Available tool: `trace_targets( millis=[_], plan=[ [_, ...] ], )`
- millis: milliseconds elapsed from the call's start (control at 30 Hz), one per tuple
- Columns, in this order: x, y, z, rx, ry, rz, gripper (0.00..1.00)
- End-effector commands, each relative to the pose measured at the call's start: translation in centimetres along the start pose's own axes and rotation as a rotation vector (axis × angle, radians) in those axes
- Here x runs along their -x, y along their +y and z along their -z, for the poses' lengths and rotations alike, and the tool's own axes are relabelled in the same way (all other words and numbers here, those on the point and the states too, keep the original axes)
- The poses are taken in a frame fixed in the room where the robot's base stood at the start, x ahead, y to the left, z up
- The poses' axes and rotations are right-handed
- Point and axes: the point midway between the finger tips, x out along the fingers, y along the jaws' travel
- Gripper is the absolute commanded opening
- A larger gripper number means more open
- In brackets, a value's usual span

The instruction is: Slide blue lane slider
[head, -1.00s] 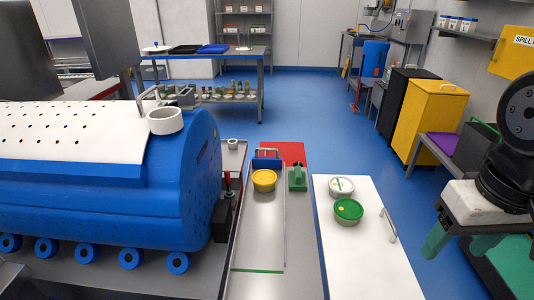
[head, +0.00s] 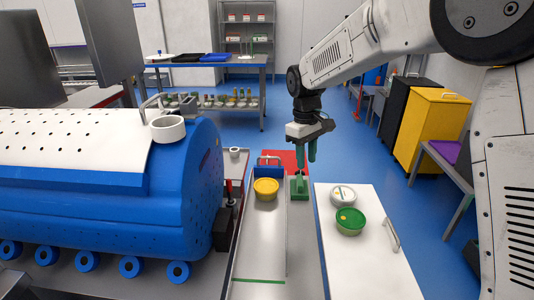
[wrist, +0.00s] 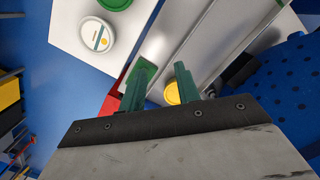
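The blue lane slider (head: 270,159) is a small blue block with a metal handle at the far end of the narrow grey lane (head: 264,236). A yellow-lidded tub (head: 266,190) stands in the lane just in front of it. My gripper (head: 308,158) hangs to the right of the slider, fingers down, above a green block (head: 299,190) and apart from the slider. In the wrist view my green fingers (wrist: 161,84) are spread and empty. The yellow tub (wrist: 172,93) shows partly behind one finger there. I cannot make out the blue slider in the wrist view.
A red mat (head: 299,157) lies at the lane's far end. A white board (head: 362,255) at right holds a green-lidded tub (head: 349,222), a white-lidded tub (head: 343,196) and a handle (head: 391,233). A large blue drum (head: 185,190) stands left. A green line crosses the lane's near end.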

Motion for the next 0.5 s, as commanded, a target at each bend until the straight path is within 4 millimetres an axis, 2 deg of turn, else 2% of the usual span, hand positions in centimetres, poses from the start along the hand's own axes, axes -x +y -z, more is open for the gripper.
trace_targets(
  millis=[33,100,300,367,433,500],
  plan=[
    [-1.4,0.3,3.1,0.065,0.003,-0.007,0.33],
    [-2.7,0.8,6.8,0.156,0.017,-0.023,0.33],
    [-5.2,1.9,15.9,0.416,0.077,-0.086,0.33],
    [-5.0,2.6,18.2,0.494,0.105,-0.116,0.33],
    [-3.3,3.6,20.1,0.578,0.145,-0.162,0.33],
    [-1.1,4.2,21.1,0.653,0.177,-0.205,0.33]
  ],
)
